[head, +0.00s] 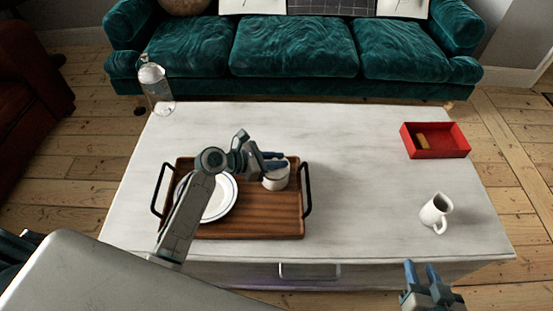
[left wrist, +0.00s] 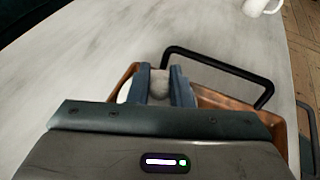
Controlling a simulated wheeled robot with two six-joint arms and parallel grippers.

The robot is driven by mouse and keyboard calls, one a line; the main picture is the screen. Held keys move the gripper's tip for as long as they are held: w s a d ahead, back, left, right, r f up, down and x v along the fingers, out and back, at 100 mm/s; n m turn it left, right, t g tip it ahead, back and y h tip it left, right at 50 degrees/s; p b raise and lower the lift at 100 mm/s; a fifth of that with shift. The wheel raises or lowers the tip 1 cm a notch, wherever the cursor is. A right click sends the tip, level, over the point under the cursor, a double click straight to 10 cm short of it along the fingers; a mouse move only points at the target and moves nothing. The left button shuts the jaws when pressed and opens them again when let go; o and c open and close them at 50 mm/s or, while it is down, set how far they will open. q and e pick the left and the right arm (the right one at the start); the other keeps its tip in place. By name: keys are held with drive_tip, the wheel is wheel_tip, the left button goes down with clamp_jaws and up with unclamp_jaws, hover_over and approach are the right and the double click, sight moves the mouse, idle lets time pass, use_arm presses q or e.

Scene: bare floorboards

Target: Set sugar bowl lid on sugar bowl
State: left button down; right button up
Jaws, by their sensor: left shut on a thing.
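My left gripper (head: 279,159) is over the right part of the wooden tray, just above the white sugar bowl (head: 276,181). In the left wrist view its fingers (left wrist: 160,88) are shut on a small pale knob, which I take as part of the sugar bowl lid (left wrist: 158,93). The rest of the lid is mostly hidden by the fingers and gripper body. I cannot tell whether the lid touches the bowl's rim. My right gripper (head: 421,268) is open and empty at the table's front right edge.
The wooden tray (head: 270,226) with black handles also holds a white plate (head: 223,204). A white jug (head: 435,211) and a red box (head: 443,153) with a tan item stand at right. A glass bottle (head: 155,85) stands at back left. The table's middle is clear.

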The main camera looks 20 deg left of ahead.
use_arm(q)
drive_tip(key=shift+p, duration=0.75)
drive_tip(key=shift+f, duration=0.6)
drive_tip(key=c, duration=1.6)
unclamp_jaws()
